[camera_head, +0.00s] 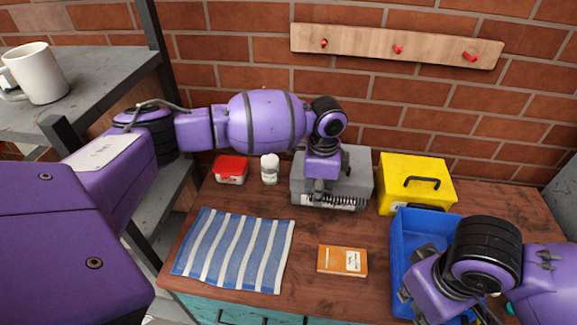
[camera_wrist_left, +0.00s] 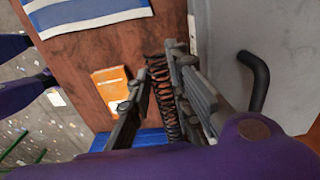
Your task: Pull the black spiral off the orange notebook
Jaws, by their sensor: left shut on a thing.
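The orange notebook (camera_head: 342,261) lies flat on the wooden table, with a pale label on its right part; it also shows in the left wrist view (camera_wrist_left: 112,90). The black spiral (camera_head: 343,203) is apart from the notebook, behind it and in front of the grey box. My left gripper (camera_head: 319,197) is shut on the spiral; the left wrist view shows the coil (camera_wrist_left: 160,84) between the fingers. My right gripper (camera_head: 428,262) is over the blue bin at the right; its fingers are too unclear to tell their state.
A striped cloth (camera_head: 234,251) lies left of the notebook. The grey box (camera_head: 357,178), yellow box (camera_head: 414,182), red-lidded tub (camera_head: 231,169) and white bottle (camera_head: 269,168) stand at the back. The blue bin (camera_head: 401,236) is at the right. Bare table lies around the notebook.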

